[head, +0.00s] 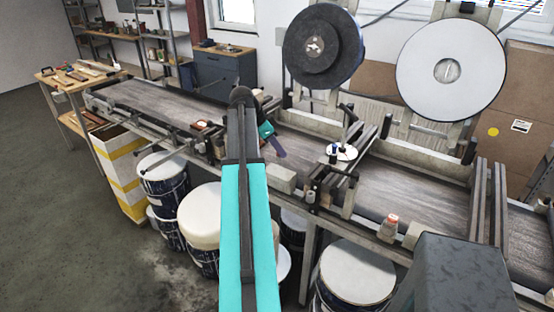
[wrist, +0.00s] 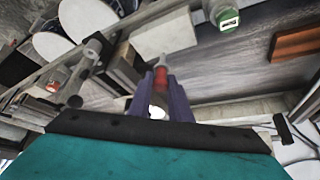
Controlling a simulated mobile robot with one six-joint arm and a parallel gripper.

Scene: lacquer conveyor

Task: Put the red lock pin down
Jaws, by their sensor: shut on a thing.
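My gripper (head: 279,150) has purple fingers and hangs over the near side of the conveyor in the head view. In the wrist view my gripper (wrist: 160,76) is shut on the red lock pin (wrist: 161,77). The pin's red part shows between the fingertips, and a pale grey end points away from the gripper. Its lower part is hidden by the fingers. I cannot make out the pin in the head view. Whether it touches anything below cannot be told.
The conveyor (head: 405,190) runs across the scene. Two large discs, one dark (head: 312,48), one white (head: 450,68), rise behind. Drums (head: 356,272) stand below.

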